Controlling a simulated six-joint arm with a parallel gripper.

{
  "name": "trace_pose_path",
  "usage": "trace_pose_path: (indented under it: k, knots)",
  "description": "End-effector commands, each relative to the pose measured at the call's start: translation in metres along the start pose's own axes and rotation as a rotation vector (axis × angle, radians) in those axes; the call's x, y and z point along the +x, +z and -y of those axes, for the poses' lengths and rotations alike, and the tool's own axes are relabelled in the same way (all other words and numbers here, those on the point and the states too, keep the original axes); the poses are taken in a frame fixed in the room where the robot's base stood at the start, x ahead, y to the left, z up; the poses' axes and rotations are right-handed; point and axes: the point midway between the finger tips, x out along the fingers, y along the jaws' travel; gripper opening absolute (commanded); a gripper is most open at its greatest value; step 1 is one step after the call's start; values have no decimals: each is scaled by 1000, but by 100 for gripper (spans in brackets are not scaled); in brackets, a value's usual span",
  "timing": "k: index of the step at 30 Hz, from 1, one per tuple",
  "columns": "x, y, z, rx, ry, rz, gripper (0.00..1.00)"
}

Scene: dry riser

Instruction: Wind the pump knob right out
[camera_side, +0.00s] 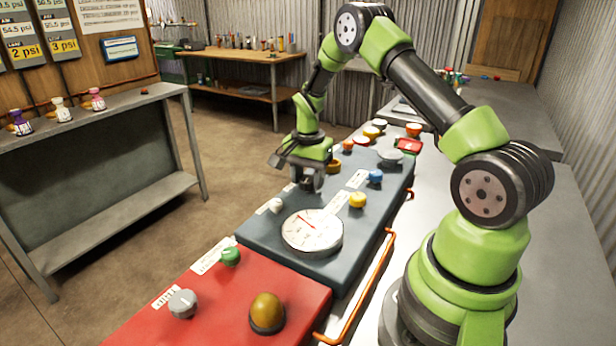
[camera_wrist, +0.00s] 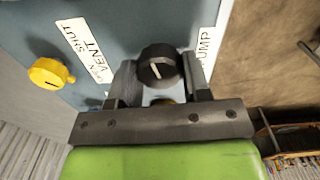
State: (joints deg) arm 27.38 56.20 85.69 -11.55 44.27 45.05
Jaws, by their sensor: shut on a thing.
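The pump knob (camera_wrist: 158,65) is a round black knob with a white pointer line. In the wrist view it sits between the two grey fingers of my gripper (camera_wrist: 160,80), beside a white label reading PUMP (camera_wrist: 207,50). My gripper is shut on it, one finger on each side. In the side view my gripper (camera_side: 311,184) points down at the blue-grey panel (camera_side: 262,236), behind the white dial gauge (camera_side: 312,232). The knob is mostly hidden by the fingers there. I cannot tell how far out it is wound.
A yellow knob (camera_wrist: 47,73) stands beside a label reading VENT and SHUT (camera_wrist: 83,50). The side view shows a white knob (camera_side: 276,205) and a blue knob (camera_side: 375,177) near my gripper. A red panel (camera_side: 225,310) lies in front. An orange rail (camera_side: 362,283) edges the panel.

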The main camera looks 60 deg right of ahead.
Motion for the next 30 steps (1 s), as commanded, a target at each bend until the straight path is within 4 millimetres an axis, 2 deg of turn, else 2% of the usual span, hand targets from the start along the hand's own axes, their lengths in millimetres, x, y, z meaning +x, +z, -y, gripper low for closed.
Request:
trace_pose_path:
  k: [11, 30]
  knots:
    - [0, 0, 0, -136, 0, 1, 20]
    - [-1, 1, 0, -722, 0, 2, 20]
